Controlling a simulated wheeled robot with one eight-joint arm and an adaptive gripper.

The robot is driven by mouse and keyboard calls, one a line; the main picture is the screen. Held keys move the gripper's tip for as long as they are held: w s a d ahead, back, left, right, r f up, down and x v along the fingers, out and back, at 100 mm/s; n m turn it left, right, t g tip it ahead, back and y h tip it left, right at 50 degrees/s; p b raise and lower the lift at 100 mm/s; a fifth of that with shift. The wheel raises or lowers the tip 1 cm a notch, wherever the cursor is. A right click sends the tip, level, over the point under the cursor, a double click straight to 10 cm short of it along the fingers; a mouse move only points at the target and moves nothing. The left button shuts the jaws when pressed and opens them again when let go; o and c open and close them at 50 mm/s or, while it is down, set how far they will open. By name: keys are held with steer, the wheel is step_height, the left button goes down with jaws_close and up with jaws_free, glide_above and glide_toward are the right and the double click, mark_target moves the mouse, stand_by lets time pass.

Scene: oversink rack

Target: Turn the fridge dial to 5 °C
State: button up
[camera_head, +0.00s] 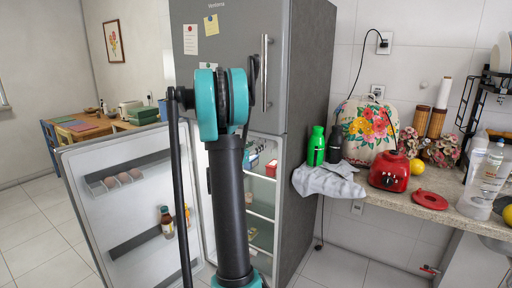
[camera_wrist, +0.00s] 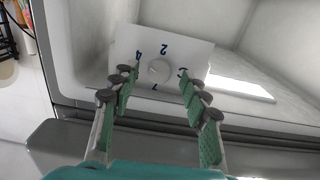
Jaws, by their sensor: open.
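The fridge dial (camera_wrist: 159,71) is a small round white knob on a white panel (camera_wrist: 184,48) in the wrist view. Blue marks stand around it; a 2 and a 4 are legible, the others are unclear or partly hidden. I cannot tell where the dial points. My gripper (camera_wrist: 160,78) is open, its green-padded fingers spread to either side of the dial. I cannot tell whether they touch it. In the head view the grey fridge (camera_head: 312,110) has its lower door (camera_head: 105,215) open to the left. The dial and my gripper do not show there.
The lower door swings out close beside my arm, with eggs (camera_head: 116,181) and bottles (camera_head: 167,222) on its racks. Shelves (camera_head: 262,208) show inside the fridge. A counter (camera_head: 400,200) at right holds a red appliance (camera_head: 390,172), a grey cloth (camera_head: 328,181) and bottles.

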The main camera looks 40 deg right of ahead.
steer(key=shift+w+d, duration=0.15)
steer(key=shift+d, duration=0.4)
jaws_close()
steer(key=n, duration=0.5)
steer(key=shift+n, duration=0.4)
steer(key=n, duration=0.5)
steer(key=shift+n, duration=0.6)
